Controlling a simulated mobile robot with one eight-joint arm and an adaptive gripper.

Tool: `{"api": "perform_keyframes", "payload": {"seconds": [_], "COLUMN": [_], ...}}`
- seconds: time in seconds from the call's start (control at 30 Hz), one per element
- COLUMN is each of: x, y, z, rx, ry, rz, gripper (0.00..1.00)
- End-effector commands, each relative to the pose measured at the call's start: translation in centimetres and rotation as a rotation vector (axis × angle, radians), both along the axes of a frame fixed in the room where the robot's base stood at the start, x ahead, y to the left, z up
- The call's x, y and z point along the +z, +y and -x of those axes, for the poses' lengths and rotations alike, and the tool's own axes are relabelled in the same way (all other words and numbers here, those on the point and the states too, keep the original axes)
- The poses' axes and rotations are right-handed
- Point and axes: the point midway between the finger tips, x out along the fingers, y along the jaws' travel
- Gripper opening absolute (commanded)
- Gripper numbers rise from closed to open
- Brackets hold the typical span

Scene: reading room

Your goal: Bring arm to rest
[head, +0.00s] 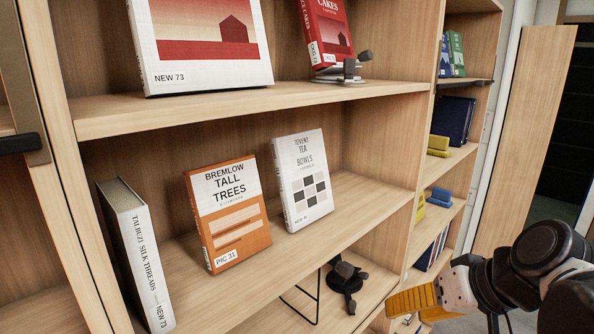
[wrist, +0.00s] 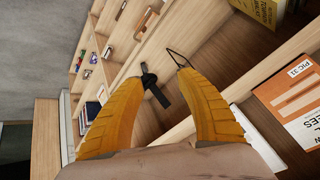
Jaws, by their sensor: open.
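My gripper (head: 412,300) is at the lower right of the head view, in front of the bookcase, with its yellow fingers pointing left. In the wrist view my gripper (wrist: 160,80) has its two yellow fingers spread apart, open, with nothing between them. A dark stand lies beyond the fingers. My arm comes in from the lower right corner of the head view.
The middle shelf (head: 330,205) holds a grey book (head: 135,250), an orange-and-white book (head: 228,213) and a white book (head: 302,180). A black stand (head: 347,280) sits on the shelf below. A wooden panel (head: 525,130) stands at right.

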Motion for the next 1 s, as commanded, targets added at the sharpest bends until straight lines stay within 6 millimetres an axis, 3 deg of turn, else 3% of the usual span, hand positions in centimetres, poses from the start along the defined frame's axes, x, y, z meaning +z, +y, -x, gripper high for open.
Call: {"api": "perform_keyframes", "payload": {"seconds": [0.03, 0.1, 0.3, 0.4, 0.6, 1.0], "x": [-5.2, -9.5, -20.0, -23.2, -25.6, -25.4], "y": [0.6, 0.8, 0.7, 0.6, 0.4, 0.3], "z": [1.0, 2.1, 4.5, 5.1, 5.6, 5.6], "rx": [-0.007, -0.031, -0.089, -0.109, -0.127, -0.13], "ry": [0.013, 0.024, 0.004, -0.018, -0.049, -0.052], "rz": [0.037, 0.092, 0.234, 0.281, 0.325, 0.328], "gripper": [0.43, 0.43, 0.43, 0.43, 0.43, 0.43]}}
